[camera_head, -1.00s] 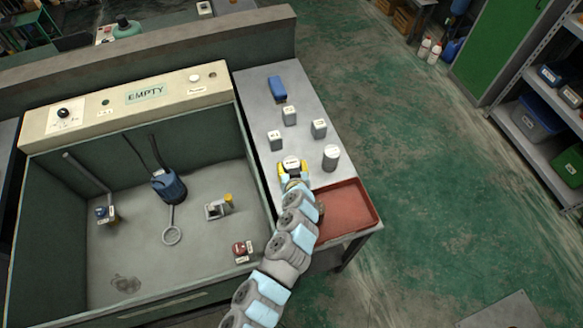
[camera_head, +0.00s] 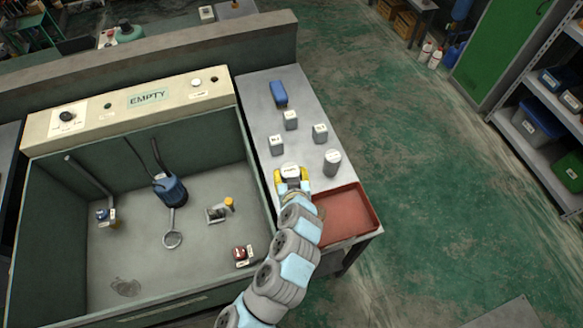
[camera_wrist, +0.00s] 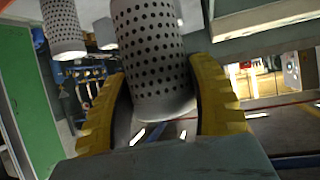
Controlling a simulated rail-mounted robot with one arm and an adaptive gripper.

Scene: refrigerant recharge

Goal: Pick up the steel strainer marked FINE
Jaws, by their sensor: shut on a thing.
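A grey perforated steel strainer stands between my gripper's yellow fingers in the wrist view (camera_wrist: 152,55). Its pale labelled top shows in the head view (camera_head: 290,170), but I cannot read the label surely. My gripper (camera_head: 292,182) is shut on this strainer, with one finger on each side. I cannot tell whether its base is clear of the bench. A second perforated strainer (camera_head: 332,163) stands to the right of it, apart from my gripper; it also shows at the upper left of the wrist view (camera_wrist: 62,28).
Small grey labelled blocks (camera_head: 277,145) and a blue object (camera_head: 279,93) stand farther back on the grey bench (camera_head: 255,100). A red tray (camera_head: 350,213) lies at the bench's near right. Left is an open basin (camera_head: 140,250) with a blue pump-like thing (camera_head: 170,190).

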